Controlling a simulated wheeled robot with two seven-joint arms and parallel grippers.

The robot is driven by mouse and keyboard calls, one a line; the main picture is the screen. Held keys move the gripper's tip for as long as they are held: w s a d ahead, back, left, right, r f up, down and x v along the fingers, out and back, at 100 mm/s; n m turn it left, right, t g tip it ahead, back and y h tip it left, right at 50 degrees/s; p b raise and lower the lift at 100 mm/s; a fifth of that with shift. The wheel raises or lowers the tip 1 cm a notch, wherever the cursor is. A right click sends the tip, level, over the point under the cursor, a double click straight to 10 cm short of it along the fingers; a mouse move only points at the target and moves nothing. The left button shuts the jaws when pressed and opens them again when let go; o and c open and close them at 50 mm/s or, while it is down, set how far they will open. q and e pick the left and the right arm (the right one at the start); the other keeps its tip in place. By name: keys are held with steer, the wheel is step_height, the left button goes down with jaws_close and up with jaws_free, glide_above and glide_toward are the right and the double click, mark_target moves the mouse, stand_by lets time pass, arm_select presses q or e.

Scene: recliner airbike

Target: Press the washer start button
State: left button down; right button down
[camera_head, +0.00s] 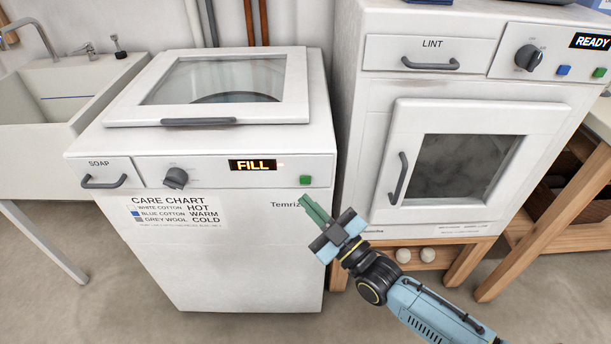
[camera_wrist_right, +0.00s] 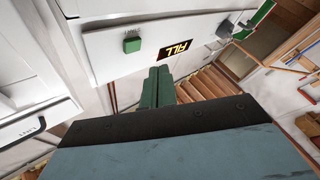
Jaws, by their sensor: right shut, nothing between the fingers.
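The white washer (camera_head: 230,240) stands at centre left with its glass lid (camera_head: 215,85) closed. Its green button (camera_head: 305,180) is at the right end of the front panel, right of a display (camera_head: 252,165) reading FILL. In the right wrist view the green button (camera_wrist_right: 132,43) and the FILL display (camera_wrist_right: 177,50) show above the fingers. My right gripper (camera_head: 313,208) has its green fingers shut and empty, just below the button and apart from it in the picture. The right fingers also show in the wrist view (camera_wrist_right: 157,85). My left gripper is not in view.
A dryer (camera_head: 470,160) with a READY display stands to the right on a wooden stand. A care chart (camera_head: 170,210), a soap drawer (camera_head: 105,172) and a dark dial (camera_head: 175,178) are on the washer front. A sink (camera_head: 60,95) is at the left. The floor in front is clear.

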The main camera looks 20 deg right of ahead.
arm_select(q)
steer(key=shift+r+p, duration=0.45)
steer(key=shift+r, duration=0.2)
arm_select(e)
steer(key=shift+s+a, duration=0.2)
steer(key=shift+s, duration=0.4)
steer(key=shift+s+a, duration=0.15)
steer(key=shift+s, duration=0.4)
